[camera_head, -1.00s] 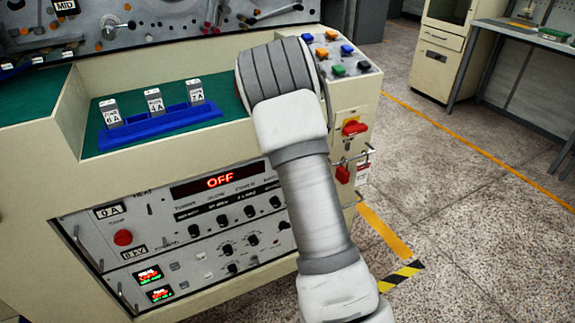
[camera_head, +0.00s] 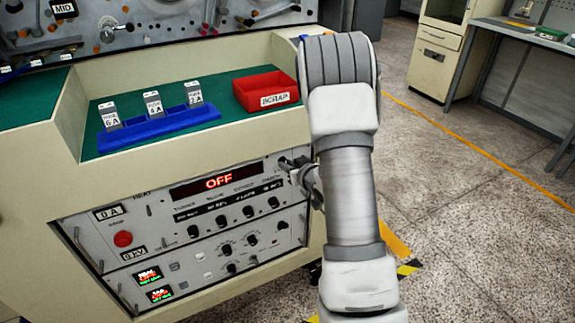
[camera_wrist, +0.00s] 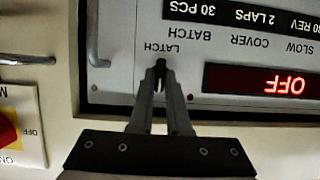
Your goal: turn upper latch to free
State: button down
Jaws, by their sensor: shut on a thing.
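The upper latch (camera_wrist: 160,64) is a small dark knob by the printed word LATCH on the upper panel (camera_wrist: 125,20), which appears upside down in the wrist view. My gripper (camera_wrist: 160,80) has its fingertips closed on this knob, and the fingers hide most of it. In the head view my gripper (camera_head: 287,164) is at the right end of the upper panel (camera_head: 160,232), right of the red OFF display (camera_head: 217,182). The latch's turned angle cannot be told.
A metal handle (camera_wrist: 93,35) stands beside the latch in the wrist view. A red switch (camera_wrist: 8,132) is at the left edge there. In the head view a red scrap bin (camera_head: 268,90) and blue fuse rack (camera_head: 160,127) sit on the green ledge (camera_head: 215,138) above.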

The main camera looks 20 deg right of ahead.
jog(key=c, duration=0.9)
grip_release()
jog(key=p+v, duration=0.4)
jog(key=v, duration=1.3)
jog(key=shift+s+d+r, duration=0.1)
jog(key=shift+s, duration=0.05)
